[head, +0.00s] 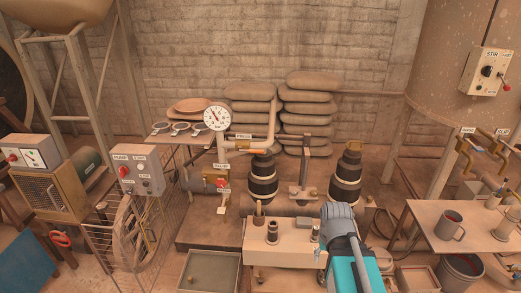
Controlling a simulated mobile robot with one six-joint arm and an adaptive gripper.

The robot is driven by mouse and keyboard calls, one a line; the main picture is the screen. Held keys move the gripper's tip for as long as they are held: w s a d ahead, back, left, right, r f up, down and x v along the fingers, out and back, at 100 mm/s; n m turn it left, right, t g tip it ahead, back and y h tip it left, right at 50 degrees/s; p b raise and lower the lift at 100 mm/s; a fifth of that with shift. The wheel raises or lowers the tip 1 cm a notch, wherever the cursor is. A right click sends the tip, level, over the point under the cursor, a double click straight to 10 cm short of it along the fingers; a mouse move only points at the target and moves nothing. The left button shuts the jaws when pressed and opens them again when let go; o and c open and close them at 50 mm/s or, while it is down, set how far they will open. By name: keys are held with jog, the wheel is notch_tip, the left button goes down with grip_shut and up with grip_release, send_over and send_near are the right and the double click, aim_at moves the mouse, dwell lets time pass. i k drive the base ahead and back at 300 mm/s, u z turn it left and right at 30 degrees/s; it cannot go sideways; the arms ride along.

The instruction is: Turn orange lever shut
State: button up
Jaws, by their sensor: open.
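A small orange lever (250,151) lies roughly level along the pale pipe below a label, just right of the round white gauge (217,117). It is small here, and I cannot tell its exact valve position. The pipe (272,125) bends upward at its right end, above a dark ribbed cylinder. My arm, with a grey joint and a teal link, rises from the bottom right of centre, well below and right of the lever. I cannot make out my gripper's fingers in this view. Nothing of mine touches the lever.
A second dark ribbed cylinder (346,178) stands right of a metal upright (305,172). A pale bench (262,246) is in front. A red handle (222,183) sits below the gauge. A wire guard cage and control box (138,169) stand left; a table with a mug (449,226) stands right.

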aim_at(240, 148)
jog(key=i, duration=0.9)
jog(key=u, duration=0.05)
